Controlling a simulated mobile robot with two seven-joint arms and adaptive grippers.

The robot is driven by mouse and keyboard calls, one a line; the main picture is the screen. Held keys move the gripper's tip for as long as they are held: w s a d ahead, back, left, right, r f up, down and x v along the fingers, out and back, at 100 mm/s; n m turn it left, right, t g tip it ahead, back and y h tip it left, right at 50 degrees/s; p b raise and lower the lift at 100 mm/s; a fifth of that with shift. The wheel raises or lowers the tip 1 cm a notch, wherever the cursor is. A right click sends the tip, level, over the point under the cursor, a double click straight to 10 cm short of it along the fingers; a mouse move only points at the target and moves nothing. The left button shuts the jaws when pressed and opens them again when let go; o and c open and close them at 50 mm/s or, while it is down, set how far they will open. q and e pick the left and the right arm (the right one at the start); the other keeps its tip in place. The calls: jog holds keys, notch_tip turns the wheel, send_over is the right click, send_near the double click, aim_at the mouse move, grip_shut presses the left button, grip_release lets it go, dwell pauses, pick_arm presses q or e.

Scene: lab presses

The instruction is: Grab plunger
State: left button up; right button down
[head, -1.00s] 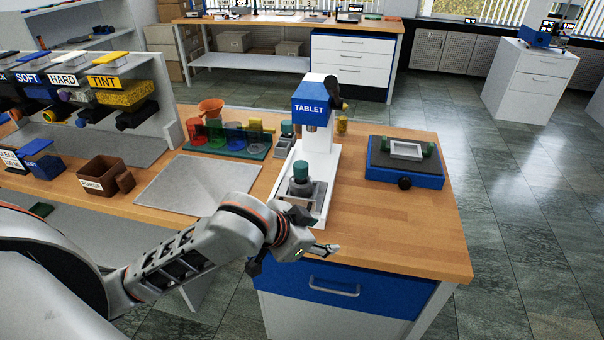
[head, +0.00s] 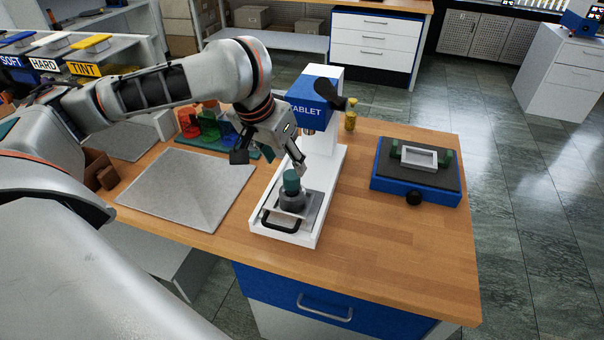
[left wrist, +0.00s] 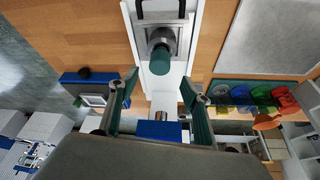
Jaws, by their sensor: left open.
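The plunger (head: 291,181) has a teal cylindrical top and stands upright in a grey metal die (head: 292,200) on the white base of the tablet press (head: 316,95). In the left wrist view the plunger top (left wrist: 160,60) lies ahead of the fingertips, roughly midway between them sideways. My left gripper (head: 271,163) is open and empty, just above and behind the plunger. Its two teal-padded fingers also show in the left wrist view (left wrist: 159,82), apart from the plunger. My right gripper is not in view.
The press head overhangs the back of the base, close to my left gripper. A blue device with a white tray (head: 416,185) stands at the right. A grey mat (head: 187,192) lies at the left, with coloured cups (head: 210,130) behind it. The front right tabletop is clear.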

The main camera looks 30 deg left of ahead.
aim_at(291, 175)
pick_arm(q)
jog(key=x, duration=0.2)
jog(key=shift+d+f+b, duration=0.1)
jog(key=shift+f+b, duration=0.3)
jog(key=b+x, duration=0.1)
jog(key=x, duration=0.3)
jog(key=shift+w+f+b, duration=0.1)
jog(key=shift+f+b, duration=0.05)
jog(key=shift+b, duration=0.15)
jog(key=shift+w+f, duration=0.15)
jog(key=shift+f, duration=0.1)
jog(key=shift+r, duration=0.1)
grip_shut()
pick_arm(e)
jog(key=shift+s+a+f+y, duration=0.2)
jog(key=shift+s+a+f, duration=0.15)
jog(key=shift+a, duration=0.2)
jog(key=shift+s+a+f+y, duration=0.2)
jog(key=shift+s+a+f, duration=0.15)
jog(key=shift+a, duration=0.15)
